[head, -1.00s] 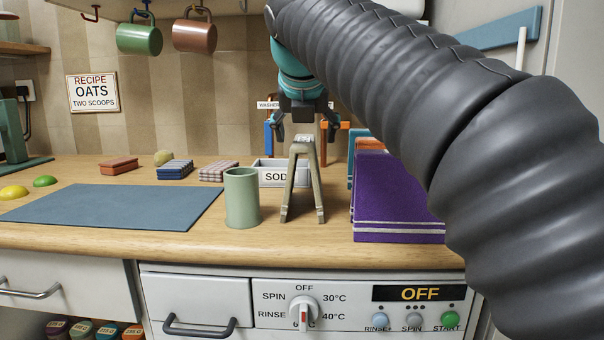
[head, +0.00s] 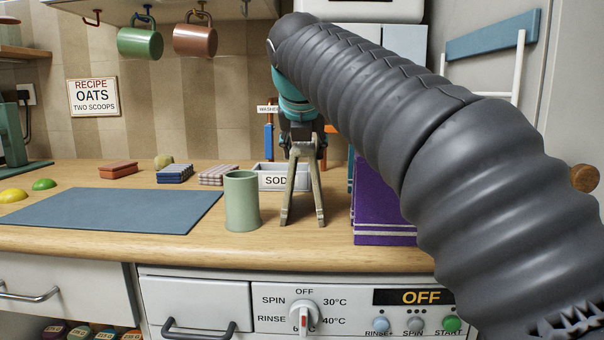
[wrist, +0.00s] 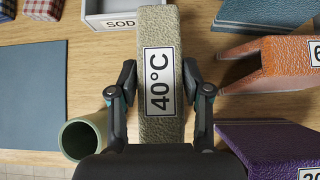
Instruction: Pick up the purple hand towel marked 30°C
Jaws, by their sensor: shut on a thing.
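A purple towel (head: 378,215) with white stripes stands on the counter at the right in the head view, partly behind my arm. A purple towel also shows at the lower right of the wrist view (wrist: 268,143), its label cut off by the frame edge. A beige towel (head: 290,190), folded like a tent, stands left of the purple one; its label in the wrist view (wrist: 160,100) reads 40°C. My gripper (head: 303,145) is shut on the top of this beige towel, with one finger on each side. The towel's lower ends appear to rest on the counter.
A green cup (head: 241,200) stands close to the left of the held towel. A SODA box (head: 280,178) is behind it. An orange towel (wrist: 265,62) and a teal one (wrist: 262,14) are to the right. A blue mat (head: 115,209) lies at left.

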